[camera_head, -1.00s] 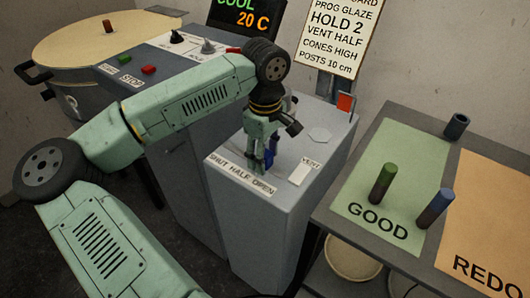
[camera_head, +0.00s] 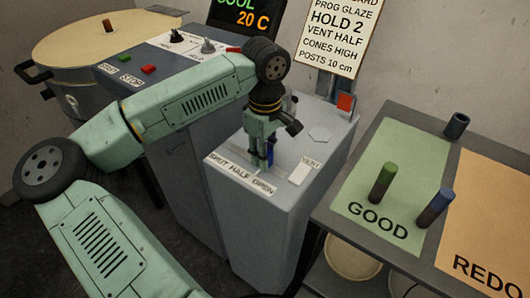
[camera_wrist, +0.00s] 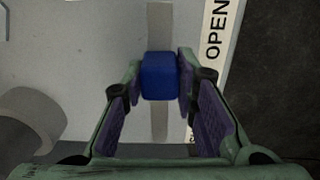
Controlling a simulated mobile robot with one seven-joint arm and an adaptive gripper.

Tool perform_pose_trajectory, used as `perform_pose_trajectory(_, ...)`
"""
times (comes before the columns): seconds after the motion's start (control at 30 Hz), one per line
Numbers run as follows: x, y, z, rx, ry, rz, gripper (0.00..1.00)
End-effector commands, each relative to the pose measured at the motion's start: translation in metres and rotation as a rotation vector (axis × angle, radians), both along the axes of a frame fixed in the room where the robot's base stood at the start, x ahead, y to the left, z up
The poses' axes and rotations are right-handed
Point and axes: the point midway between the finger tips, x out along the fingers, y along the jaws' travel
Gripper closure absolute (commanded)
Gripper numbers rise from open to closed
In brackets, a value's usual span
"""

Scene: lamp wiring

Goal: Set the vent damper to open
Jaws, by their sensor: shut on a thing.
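The vent damper's blue knob (camera_wrist: 158,76) sits on a grey slot (camera_wrist: 159,122) that runs on past it both ways in the wrist view. My gripper (camera_wrist: 159,85) is shut on the knob, with a finger on each side. The word OPEN on the white label (camera_wrist: 216,35) lies right of the slot, mostly above the knob's level. In the head view, my gripper (camera_head: 262,162) reaches down to the top of the grey box, behind the label reading SHUT HALF OPEN (camera_head: 240,174). The fingers partly hide the knob there.
A small white VENT label (camera_head: 304,171) lies right of my gripper. A sign (camera_head: 335,35) reading VENT HALF stands behind. At right, a table has a green GOOD area (camera_head: 365,210) and an orange REDO area (camera_head: 495,215) with several cylinders.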

Motion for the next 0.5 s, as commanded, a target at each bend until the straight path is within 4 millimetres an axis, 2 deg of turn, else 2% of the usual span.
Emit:
perform_pose_trajectory(0.17, -0.001, -0.001, 0.0, -0.001, -0.001, -0.001, 1.0)
perform_pose_trajectory(0.4, -0.022, -0.032, -0.002, -0.001, -0.003, -0.005, 1.0)
perform_pose_trajectory(0.5, -0.027, -0.039, -0.001, -0.002, -0.002, -0.002, 1.0)
